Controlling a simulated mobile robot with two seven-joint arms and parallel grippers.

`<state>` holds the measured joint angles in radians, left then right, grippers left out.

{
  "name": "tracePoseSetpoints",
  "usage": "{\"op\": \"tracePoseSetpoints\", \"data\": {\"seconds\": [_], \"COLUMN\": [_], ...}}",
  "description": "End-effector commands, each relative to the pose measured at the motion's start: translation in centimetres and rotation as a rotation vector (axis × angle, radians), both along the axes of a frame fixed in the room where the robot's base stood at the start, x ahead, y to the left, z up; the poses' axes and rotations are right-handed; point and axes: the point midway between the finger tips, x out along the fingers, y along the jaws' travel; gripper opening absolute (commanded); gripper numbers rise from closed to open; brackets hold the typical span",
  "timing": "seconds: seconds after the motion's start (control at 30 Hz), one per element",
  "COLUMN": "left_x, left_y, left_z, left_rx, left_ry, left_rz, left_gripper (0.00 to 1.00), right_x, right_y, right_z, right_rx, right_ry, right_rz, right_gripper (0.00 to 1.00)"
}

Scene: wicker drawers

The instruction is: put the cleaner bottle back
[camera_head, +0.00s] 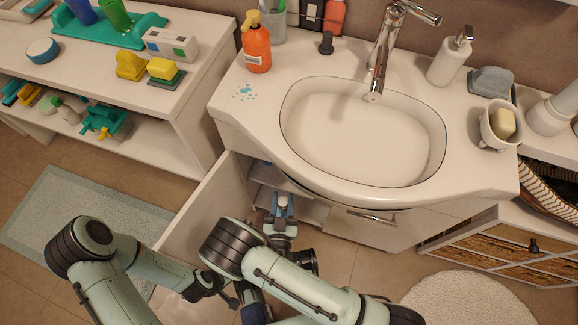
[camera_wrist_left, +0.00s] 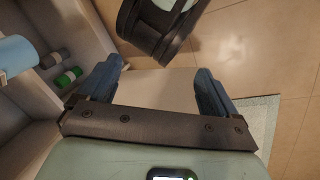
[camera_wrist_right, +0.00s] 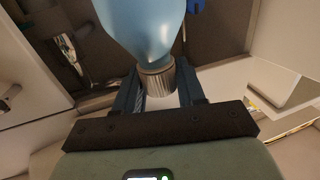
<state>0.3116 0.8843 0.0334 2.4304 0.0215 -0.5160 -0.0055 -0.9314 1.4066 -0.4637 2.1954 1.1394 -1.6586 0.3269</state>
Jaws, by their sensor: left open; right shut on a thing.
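A light blue bottle (camera_wrist_right: 150,25) with a grey ribbed collar (camera_wrist_right: 157,82) is in my right gripper (camera_wrist_right: 160,90), which is shut on it at the collar. In the head view, my right gripper (camera_head: 283,205) is at the opening of the cabinet under the sink, and the bottle is mostly hidden there. My left gripper (camera_wrist_left: 159,70) is open, with the pale cabinet door (camera_wrist_left: 160,90) showing between and beyond its fingers; I cannot tell whether they touch it.
The open cabinet door (camera_head: 203,208) stands left of the opening. Blue-green spots (camera_head: 244,92) lie on the sink top. A green-capped item (camera_wrist_left: 68,77) lies inside the cabinet. A white shelf unit (camera_head: 190,120) stands at left.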

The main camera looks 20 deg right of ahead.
Motion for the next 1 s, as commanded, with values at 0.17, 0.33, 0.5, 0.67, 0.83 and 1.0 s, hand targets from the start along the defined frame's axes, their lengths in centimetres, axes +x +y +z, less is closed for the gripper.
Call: {"op": "tracePoseSetpoints", "data": {"seconds": [0.17, 0.33, 0.5, 0.67, 0.83, 1.0], "left_x": [0.3, 0.6, 1.2, 1.9, 2.5, 2.8], "left_y": [0.1, 0.3, 0.6, 0.9, 1.3, 1.4], "left_z": [-0.5, -0.7, -1.2, -1.8, -2.2, -2.3], "left_rx": [0.004, 0.008, 0.015, 0.025, 0.032, 0.036], "left_ry": [-0.007, -0.016, -0.031, -0.049, -0.065, -0.073], "left_rz": [0.003, 0.007, 0.014, 0.021, 0.028, 0.030], "left_gripper": [0.92, 0.92, 0.92, 0.92, 0.92, 0.92], "right_x": [0.2, 2.3, 5.5, 9.0, 11.6, 12.5], "right_y": [0.0, -0.9, -2.2, -3.4, -4.3, -4.6], "right_z": [-0.2, -0.2, -0.2, -0.2, -0.3, -0.2], "right_rx": [0.000, 0.001, 0.000, 0.001, 0.000, 0.001], "right_ry": [-0.003, -0.005, -0.005, -0.006, -0.003, -0.003], "right_rz": [-0.006, -0.009, -0.009, -0.009, -0.006, -0.006], "right_gripper": [0.00, 0.00, 0.00, 0.00, 0.00, 0.00]}}
